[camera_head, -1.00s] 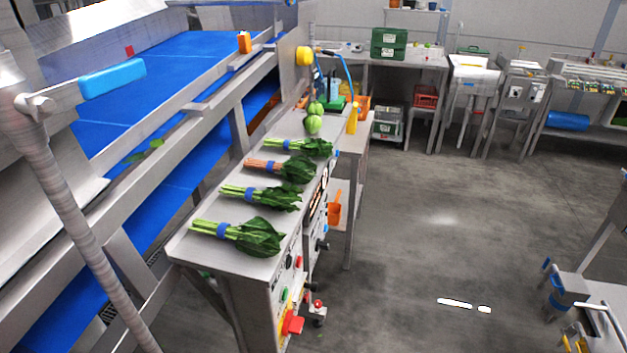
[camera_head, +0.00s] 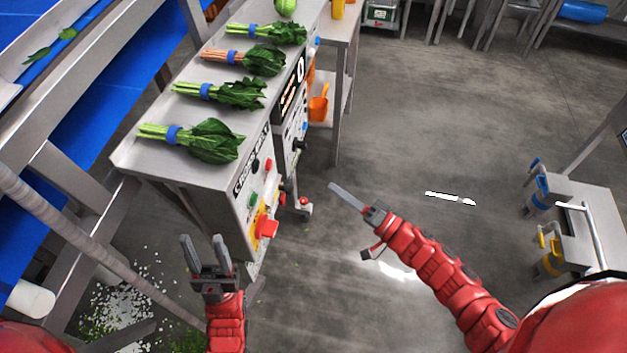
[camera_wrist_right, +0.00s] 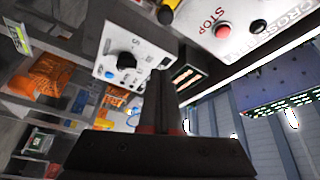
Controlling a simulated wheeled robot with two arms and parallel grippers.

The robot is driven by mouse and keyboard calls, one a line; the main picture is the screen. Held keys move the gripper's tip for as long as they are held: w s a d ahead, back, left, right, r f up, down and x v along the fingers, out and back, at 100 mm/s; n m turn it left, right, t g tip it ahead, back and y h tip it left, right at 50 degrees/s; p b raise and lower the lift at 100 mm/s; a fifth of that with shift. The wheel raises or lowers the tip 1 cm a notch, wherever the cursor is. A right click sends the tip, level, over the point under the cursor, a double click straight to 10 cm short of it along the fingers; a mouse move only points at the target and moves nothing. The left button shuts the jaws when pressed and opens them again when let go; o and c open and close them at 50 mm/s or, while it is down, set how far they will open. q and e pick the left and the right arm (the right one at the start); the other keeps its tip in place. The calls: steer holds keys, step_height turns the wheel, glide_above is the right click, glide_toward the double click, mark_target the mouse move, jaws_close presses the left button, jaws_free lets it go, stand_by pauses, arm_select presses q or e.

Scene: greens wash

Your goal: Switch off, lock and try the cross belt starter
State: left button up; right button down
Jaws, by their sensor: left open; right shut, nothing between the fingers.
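The cross belt starter panel (camera_head: 256,190) is on the end face of the steel bench, with "CROSS BELT" lettering, small buttons and a red rotary handle (camera_head: 266,228) on a yellow plate. The handle's exact setting is too small to tell. In the right wrist view, a red button (camera_wrist_right: 222,31) sits beside "STOP", near part of the "CROSS" lettering. My left gripper (camera_head: 207,240) is open and empty, left of the handle and apart from it. My right gripper (camera_head: 346,195) is shut and empty, out over the floor to the right of the panel.
Several bunches of greens (camera_head: 215,140) lie on the bench top. A neighbouring panel with a black knob (camera_wrist_right: 126,60) shows in the right wrist view. A cart (camera_head: 590,215) with blue and yellow items at its edge stands right.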

steer(key=w+a, duration=0.3)
steer(key=a, duration=0.5)
steer(key=shift+a+f+p, duration=0.2)
steer(key=shift+a+p, duration=0.2)
steer(key=s, duration=0.1)
steer(key=s+a+p, duration=0.1)
steer(key=s, duration=0.1)
steer(key=shift+s+r, duration=0.1)
steer(key=shift+s, duration=0.1)
steer(key=shift+s+a, duration=0.15)
steer(key=shift+s, duration=0.3)
